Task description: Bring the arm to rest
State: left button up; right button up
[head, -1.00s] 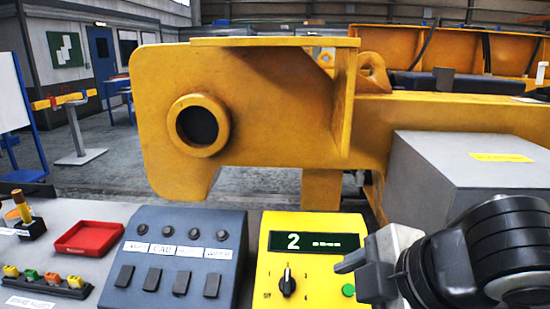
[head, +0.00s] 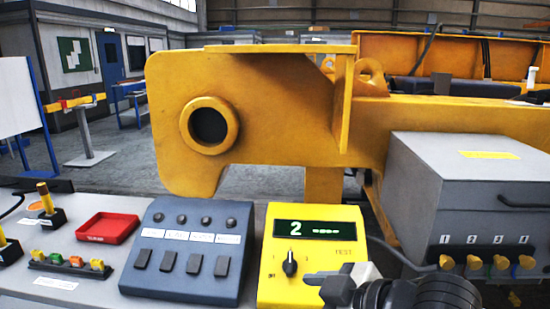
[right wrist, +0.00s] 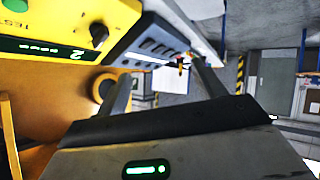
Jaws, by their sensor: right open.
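My right gripper (head: 338,284) is low in the head view, in front of the lower right corner of the yellow test box (head: 318,225). Its jaws are open with nothing seen between them. The right wrist view shows the two dark fingers (right wrist: 160,90) apart, with the test box at the upper left. The box's display (head: 318,229) reads 2, and its black knob (head: 290,263) points roughly upward. My gripper covers the box's lower right part. Whether it touches the box, I cannot tell. My left gripper is not in view.
A blue-grey switch panel (head: 190,250), a red tray (head: 107,228) and a row of coloured buttons (head: 67,262) are on the console to the left. A grey cabinet (head: 465,190) with several orange-capped connectors stands right. A large yellow casting (head: 270,110) rises behind.

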jog(key=s+d+f+m+t+h, duration=0.1)
jog(key=d+f+m+t, duration=0.2)
jog(key=f, duration=0.6)
jog(key=d+f+m+h, duration=0.2)
jog(key=f+m, duration=0.3)
jog(key=f, duration=0.4)
jog(key=s+d+f+m+h, duration=0.2)
jog(key=s+d+f, duration=0.4)
jog(key=s+f, duration=0.5)
jog(key=shift+f+m+h, duration=0.25)
jog(key=shift+m+h, duration=0.15)
jog(key=shift+h, duration=0.2)
grip_shut()
dwell(0.8)
